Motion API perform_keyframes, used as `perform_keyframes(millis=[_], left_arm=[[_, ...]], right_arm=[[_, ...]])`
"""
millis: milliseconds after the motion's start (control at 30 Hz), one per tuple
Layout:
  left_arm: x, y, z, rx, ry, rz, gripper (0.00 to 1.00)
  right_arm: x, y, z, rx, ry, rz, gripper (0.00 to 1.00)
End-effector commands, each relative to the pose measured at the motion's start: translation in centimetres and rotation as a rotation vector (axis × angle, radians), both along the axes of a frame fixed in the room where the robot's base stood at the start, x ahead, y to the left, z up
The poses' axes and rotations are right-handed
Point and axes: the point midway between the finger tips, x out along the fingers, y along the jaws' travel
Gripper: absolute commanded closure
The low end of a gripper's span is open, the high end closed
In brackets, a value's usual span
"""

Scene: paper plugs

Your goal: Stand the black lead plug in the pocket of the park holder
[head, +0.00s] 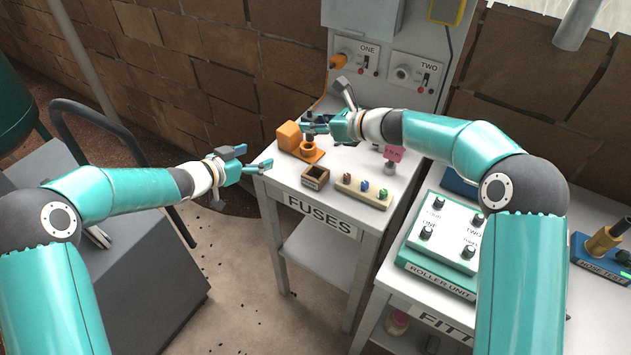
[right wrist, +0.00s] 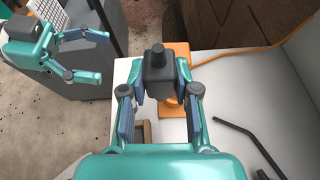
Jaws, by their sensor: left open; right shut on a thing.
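The park holder (head: 288,136) is an orange block with a round pocket (head: 308,147) on a flat base, at the back left of the white FUSES table. It also shows in the right wrist view (right wrist: 180,50), partly hidden behind the plug. My right gripper (head: 312,124) is shut on the black lead plug (right wrist: 160,72), over the holder's far side. The plug looks upright between the fingers, and its lower end is hidden. In the head view the gripper mostly hides it. My left gripper (head: 257,159) is open and empty, left of the table edge; it also shows in the right wrist view (right wrist: 104,57).
A small open box (head: 315,178) and a cream block with several coloured fuses (head: 364,190) stand in front of the holder. An orange cable (right wrist: 262,48) and a dark bent piece (right wrist: 250,145) lie on the table.

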Motion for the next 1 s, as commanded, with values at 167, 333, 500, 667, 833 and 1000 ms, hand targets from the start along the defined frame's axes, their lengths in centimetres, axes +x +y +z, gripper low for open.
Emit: perform_keyframes(millis=[167, 333, 500, 667, 833, 1000], left_arm=[[0.0, 0.0, -1.7, 0.000, 0.000, 0.000, 0.18], [0.0, 0.0, -2.7, 0.000, 0.000, 0.000, 0.18], [0.0, 0.0, -3.7, 0.000, 0.000, 0.000, 0.18], [0.0, 0.0, -4.6, 0.000, 0.000, 0.000, 0.18], [0.0, 0.0, -5.5, 0.001, 0.001, 0.000, 0.18], [-0.1, 0.0, -6.2, 0.002, 0.006, 0.001, 0.18]], right_arm=[[-1.3, -0.2, -0.3, 0.001, -0.001, -0.001, 1.00], [-2.5, -0.3, -0.2, 0.001, -0.001, -0.001, 1.00], [-3.7, -0.5, -0.2, 0.000, -0.001, 0.000, 1.00], [-4.8, -0.6, -0.2, 0.000, -0.001, 0.000, 1.00], [-5.9, -0.8, -0.2, 0.001, -0.001, 0.000, 1.00], [-6.7, -0.9, -0.1, 0.001, -0.001, -0.001, 1.00]])
